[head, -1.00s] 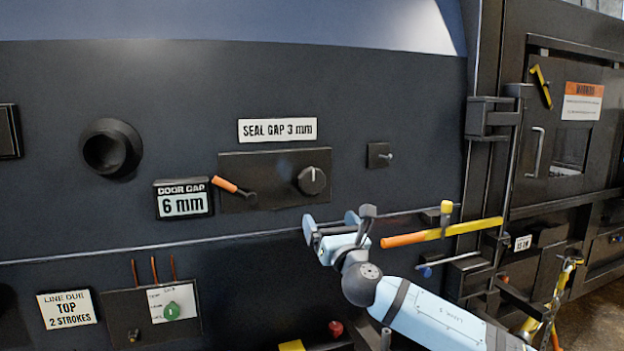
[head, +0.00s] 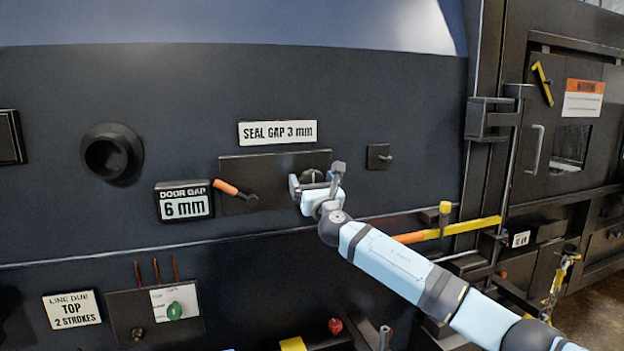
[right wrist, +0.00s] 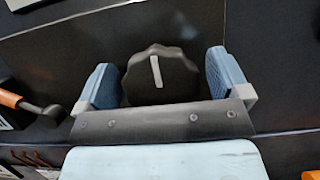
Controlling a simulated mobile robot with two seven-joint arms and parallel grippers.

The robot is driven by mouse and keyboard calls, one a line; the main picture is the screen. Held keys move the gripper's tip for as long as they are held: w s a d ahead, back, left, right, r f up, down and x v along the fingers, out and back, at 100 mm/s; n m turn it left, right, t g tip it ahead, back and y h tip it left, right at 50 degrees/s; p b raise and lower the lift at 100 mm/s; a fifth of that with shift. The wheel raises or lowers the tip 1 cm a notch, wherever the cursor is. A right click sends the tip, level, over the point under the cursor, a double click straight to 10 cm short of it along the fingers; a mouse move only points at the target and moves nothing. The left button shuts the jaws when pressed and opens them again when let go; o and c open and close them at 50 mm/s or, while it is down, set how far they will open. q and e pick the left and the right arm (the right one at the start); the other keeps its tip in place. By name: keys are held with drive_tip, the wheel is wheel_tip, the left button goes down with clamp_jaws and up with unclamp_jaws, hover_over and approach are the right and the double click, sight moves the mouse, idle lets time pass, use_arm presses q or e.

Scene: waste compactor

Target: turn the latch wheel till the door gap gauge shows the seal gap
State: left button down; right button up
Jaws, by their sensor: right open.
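The latch wheel, a dark scalloped knob with a white pointer line, shows in the right wrist view (right wrist: 160,75); in the head view my gripper mostly hides it. My right gripper (head: 315,182) is open, with its fingers (right wrist: 163,80) on either side of the knob and small gaps showing. The pointer line stands nearly upright in the wrist view. The door gap gauge (head: 184,201) reads 6 mm. The sign above (head: 278,133) reads SEAL GAP 3 mm. My left gripper is not in view.
An orange-handled lever (head: 232,190) sits just left of the knob on the same plate (head: 272,163). A small toggle (head: 379,156) is at the right. A LINE DUE sign (head: 72,308) is lower left.

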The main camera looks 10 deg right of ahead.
drive_tip(key=shift+w+r, duration=0.1)
drive_tip(key=shift+w, duration=0.05)
drive_tip(key=shift+c, duration=0.4)
drive_tip(key=c, duration=0.7)
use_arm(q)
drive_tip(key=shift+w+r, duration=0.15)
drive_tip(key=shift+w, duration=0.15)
use_arm(e)
drive_tip(key=shift+c, duration=0.4)
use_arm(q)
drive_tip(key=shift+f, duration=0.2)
use_arm(e)
drive_tip(key=shift+m+h, duration=0.4)
drive_tip(key=shift+m, duration=0.2)
